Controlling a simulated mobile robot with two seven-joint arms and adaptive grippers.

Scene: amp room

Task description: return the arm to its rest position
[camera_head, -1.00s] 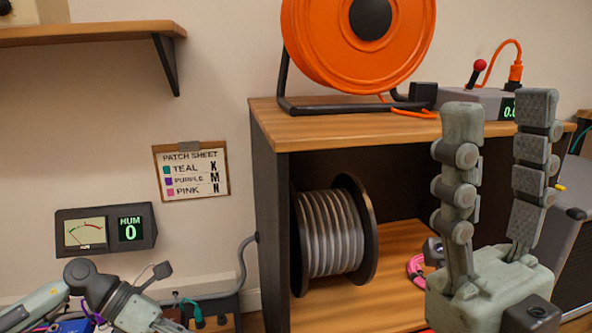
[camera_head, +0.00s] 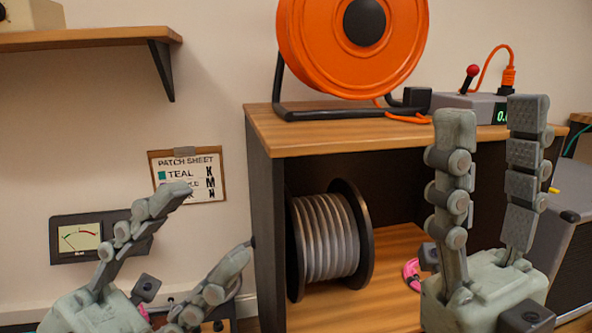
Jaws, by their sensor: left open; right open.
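My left gripper (camera_head: 205,238) is at the lower left, raised in front of the wall, with its two fingers spread apart and nothing between them. One finger covers part of the patch sheet (camera_head: 170,160), and the gripper hides most of the area below. My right gripper (camera_head: 487,122) stands upright at the right, in front of the wooden cabinet. Its two fingers point up, apart, with nothing between them.
The wooden cabinet (camera_head: 350,137) carries an orange cable reel (camera_head: 310,45) and a grey box with a red-tipped lever (camera_head: 468,102). A grey cable spool (camera_head: 325,238) sits inside. A meter (camera_head: 80,238) hangs at left, below a wall shelf (camera_head: 80,40). A speaker-like case (camera_head: 570,240) stands right.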

